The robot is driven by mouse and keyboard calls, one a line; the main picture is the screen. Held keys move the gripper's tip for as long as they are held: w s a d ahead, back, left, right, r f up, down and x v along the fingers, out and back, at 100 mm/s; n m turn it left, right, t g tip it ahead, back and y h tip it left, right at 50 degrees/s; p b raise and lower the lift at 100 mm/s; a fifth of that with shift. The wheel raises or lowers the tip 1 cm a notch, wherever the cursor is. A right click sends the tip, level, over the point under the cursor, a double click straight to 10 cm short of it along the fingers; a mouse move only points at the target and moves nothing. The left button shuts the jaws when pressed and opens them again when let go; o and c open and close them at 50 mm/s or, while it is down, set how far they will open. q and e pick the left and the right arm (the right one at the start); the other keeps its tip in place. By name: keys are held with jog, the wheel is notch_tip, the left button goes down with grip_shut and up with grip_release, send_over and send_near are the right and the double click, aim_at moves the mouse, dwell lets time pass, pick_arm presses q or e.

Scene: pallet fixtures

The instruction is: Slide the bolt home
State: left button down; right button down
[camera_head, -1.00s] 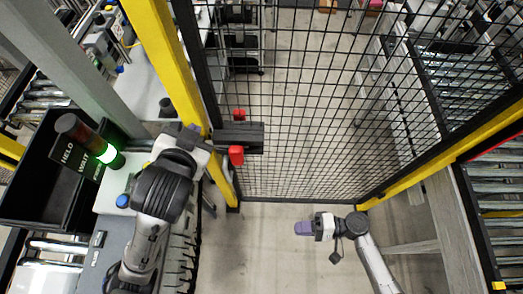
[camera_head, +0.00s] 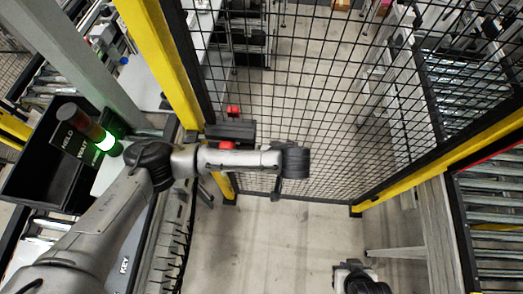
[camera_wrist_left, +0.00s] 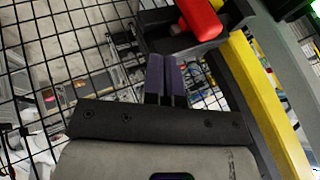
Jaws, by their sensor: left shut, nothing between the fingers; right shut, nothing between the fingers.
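The bolt is a dark block (camera_head: 232,131) on the gate by the yellow post, with a red handle (camera_head: 227,145) at its near side and another red piece (camera_head: 233,111) behind. In the left wrist view the red handle (camera_wrist_left: 201,17) is at the top, beside the dark block (camera_wrist_left: 160,43). My left gripper (camera_wrist_left: 163,62) shows two purple fingers together, empty, tips near the block and apart from the handle in the picture. My left forearm crosses in front of the gate in the head view, fingers hidden there. My right gripper (camera_head: 352,266) is low right of centre, shut, fingers hardly visible.
A black mesh fence (camera_head: 320,100) stands behind my left arm, framed by yellow posts (camera_head: 165,60). A black bin and a lit green stack light (camera_head: 107,144) are at the left. A roller conveyor (camera_head: 490,215) is at the right. The floor (camera_head: 270,240) between is clear.

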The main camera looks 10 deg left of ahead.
pick_arm(q)
jog(key=w+a+f+n+p, duration=0.1)
jog(key=w+a+f+p, duration=0.1)
jog(key=a+f, duration=0.5)
jog(key=shift+w+a+f+n, duration=0.4)
jog(key=shift+a, duration=0.65)
